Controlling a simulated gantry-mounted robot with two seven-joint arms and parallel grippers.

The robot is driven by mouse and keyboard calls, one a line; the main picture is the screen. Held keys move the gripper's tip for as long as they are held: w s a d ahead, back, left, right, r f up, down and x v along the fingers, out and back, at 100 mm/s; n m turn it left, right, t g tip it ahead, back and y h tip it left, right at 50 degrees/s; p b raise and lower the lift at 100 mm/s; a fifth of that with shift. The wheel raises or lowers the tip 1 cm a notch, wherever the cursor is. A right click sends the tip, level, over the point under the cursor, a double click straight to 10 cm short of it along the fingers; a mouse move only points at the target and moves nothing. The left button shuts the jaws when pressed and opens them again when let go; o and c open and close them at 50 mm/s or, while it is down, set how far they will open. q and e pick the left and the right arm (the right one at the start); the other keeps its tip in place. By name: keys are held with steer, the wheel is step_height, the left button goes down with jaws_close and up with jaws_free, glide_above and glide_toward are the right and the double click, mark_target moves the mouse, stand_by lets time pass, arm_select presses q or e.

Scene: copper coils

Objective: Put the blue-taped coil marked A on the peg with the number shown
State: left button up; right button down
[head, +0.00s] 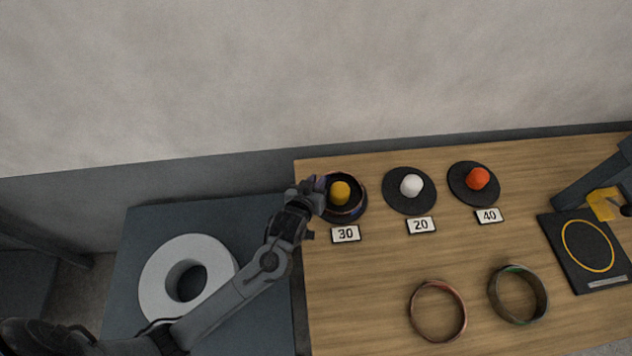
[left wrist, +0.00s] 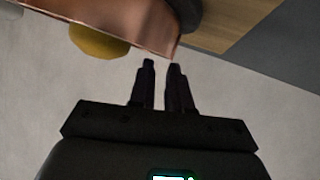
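A coil (head: 361,208) with a bluish-purple patch on its rim sits around the yellow-topped peg (head: 340,193) at the label 30 (head: 345,234). The letter A cannot be made out. In the left wrist view the coil's copper wall (left wrist: 130,22) hides part of the yellow knob (left wrist: 99,42). My left gripper (head: 317,190) is at the coil's left side. In the left wrist view its fingers (left wrist: 162,64) are slightly apart, with nothing seen between them and their tips close to the coil's edge.
A white-topped peg (head: 411,186) at 20 and an orange-topped peg (head: 477,178) at 40 are empty. A reddish-taped coil (head: 463,321) and a green-taped coil (head: 545,304) lie in front. A black pad (head: 562,252) with a yellow ring and a small unreadable panel is at right.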

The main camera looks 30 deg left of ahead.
arm_select(q)
steer(key=o, duration=0.3)
steer(key=shift+o, duration=0.2)
steer(key=shift+f, duration=0.15)
arm_select(e)
steer(key=shift+a, duration=0.1)
arm_select(q)
steer(key=shift+s, duration=0.1)
